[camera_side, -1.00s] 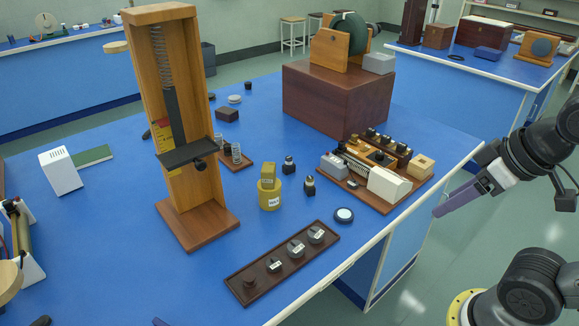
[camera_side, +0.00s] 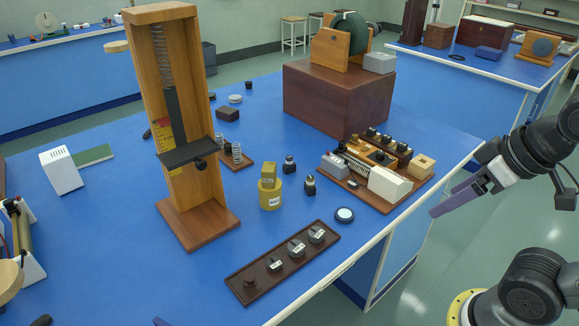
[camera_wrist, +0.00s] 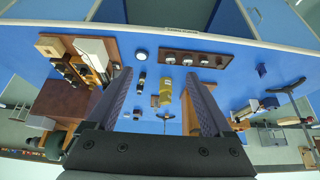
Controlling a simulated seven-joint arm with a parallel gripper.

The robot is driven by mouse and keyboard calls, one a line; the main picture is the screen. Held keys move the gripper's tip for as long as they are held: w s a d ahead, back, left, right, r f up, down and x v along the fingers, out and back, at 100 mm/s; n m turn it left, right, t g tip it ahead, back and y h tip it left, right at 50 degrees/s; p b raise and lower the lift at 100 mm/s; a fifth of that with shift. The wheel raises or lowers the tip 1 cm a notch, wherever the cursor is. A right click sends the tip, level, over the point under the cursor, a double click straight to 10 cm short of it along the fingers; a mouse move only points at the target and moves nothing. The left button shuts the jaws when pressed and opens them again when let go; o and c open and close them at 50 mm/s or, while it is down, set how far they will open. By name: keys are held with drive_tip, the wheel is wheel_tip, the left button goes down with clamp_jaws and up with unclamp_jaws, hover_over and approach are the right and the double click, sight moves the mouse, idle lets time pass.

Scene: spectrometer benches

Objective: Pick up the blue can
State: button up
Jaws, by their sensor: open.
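I cannot make out a blue can in either view. A small flat round piece with a blue-white face (camera_side: 344,215) lies near the bench edge. My gripper (camera_side: 436,211) is open and empty, off the right edge of the bench in the side view. It also shows in the wrist view (camera_wrist: 159,74).
A tall wooden spring stand (camera_side: 205,215) rises left of the yellow cylinder. A dark tray (camera_side: 262,289) with round weights lies in front. A wooden instrument board (camera_side: 408,199) sits at the right edge, before a large brown box (camera_side: 325,100). Two small dark bottles stand nearby.

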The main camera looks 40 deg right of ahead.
drive_tip(key=w+d+r+t, duration=0.1)
drive_tip(key=w+r, duration=0.5)
drive_tip(key=w, duration=0.4)
drive_tip(key=w+r+t, duration=0.1)
drive_tip(key=w+r, duration=0.5)
drive_tip(key=w, duration=0.3)
drive_tip(key=m+g, duration=0.1)
drive_tip(key=g, duration=0.2)
hover_over(292, 159)
drive_tip(key=s+a, duration=0.1)
drive_tip(key=s, duration=0.4)
wheel_tip(292, 159, down, 26)
drive_tip(key=r, duration=0.1)
drive_tip(key=x, duration=0.7)
drive_tip(key=shift+d+f, duration=0.15)
drive_tip(key=shift+f, duration=0.05)
drive_tip(key=shift+d+x, duration=0.15)
drive_tip(key=shift+x, duration=1.4)
drive_tip(key=shift+d+x, duration=0.15)
drive_tip(key=shift+x, duration=1.35)
drive_tip(key=shift+w, duration=0.15)
clamp_jaws()
